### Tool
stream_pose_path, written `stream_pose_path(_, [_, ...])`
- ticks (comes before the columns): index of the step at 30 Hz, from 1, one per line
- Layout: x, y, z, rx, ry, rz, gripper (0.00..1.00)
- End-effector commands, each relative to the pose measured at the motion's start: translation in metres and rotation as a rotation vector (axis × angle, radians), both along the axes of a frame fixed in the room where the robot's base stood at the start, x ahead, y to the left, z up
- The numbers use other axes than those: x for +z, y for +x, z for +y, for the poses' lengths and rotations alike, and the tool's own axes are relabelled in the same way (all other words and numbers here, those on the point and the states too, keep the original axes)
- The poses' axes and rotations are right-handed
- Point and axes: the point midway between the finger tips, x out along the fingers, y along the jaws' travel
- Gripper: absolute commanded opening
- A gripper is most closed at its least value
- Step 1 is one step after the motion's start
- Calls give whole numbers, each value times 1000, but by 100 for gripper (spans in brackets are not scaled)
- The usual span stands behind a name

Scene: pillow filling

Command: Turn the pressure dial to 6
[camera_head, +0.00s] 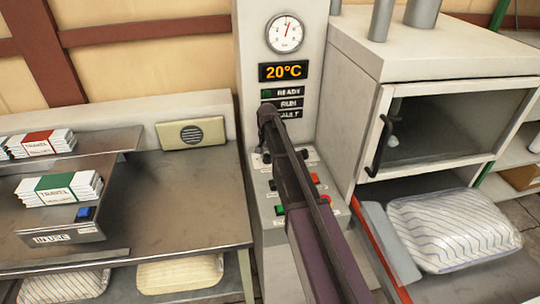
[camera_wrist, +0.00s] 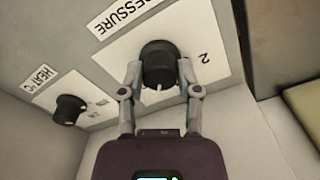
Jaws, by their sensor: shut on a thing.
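The pressure dial (camera_wrist: 158,62) is a black round knob under a "PRESSURE" label in the wrist view. My gripper (camera_wrist: 158,75) is shut on it, with one grey finger on each side. A white mark shows on the knob's lower edge, and a "2" is printed to its right. Other numbers around the dial are hidden or cannot be read. In the head view my arm covers the dial on the control column. The round gauge (camera_head: 285,33) at the top of the column has a red needle pointing nearly straight up.
The heat knob (camera_wrist: 68,109) is left of my gripper in the wrist view. Below the gauge, a display (camera_head: 284,71) reads 20°C. A glass-doored chamber (camera_head: 450,125) stands right of the column. A steel table (camera_head: 180,200) with bundled packs is at left. A striped pillow (camera_head: 455,230) lies at lower right.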

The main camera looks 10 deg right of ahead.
Motion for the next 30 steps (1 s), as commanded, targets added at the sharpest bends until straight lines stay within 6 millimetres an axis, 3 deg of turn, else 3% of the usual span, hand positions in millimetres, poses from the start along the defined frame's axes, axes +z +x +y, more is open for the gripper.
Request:
stream_pose_path(15, [0, 4, -1, -386, 0, -7, 0])
stream_pose_path(30, [0, 3, -2, -455, -1, -7, 0])
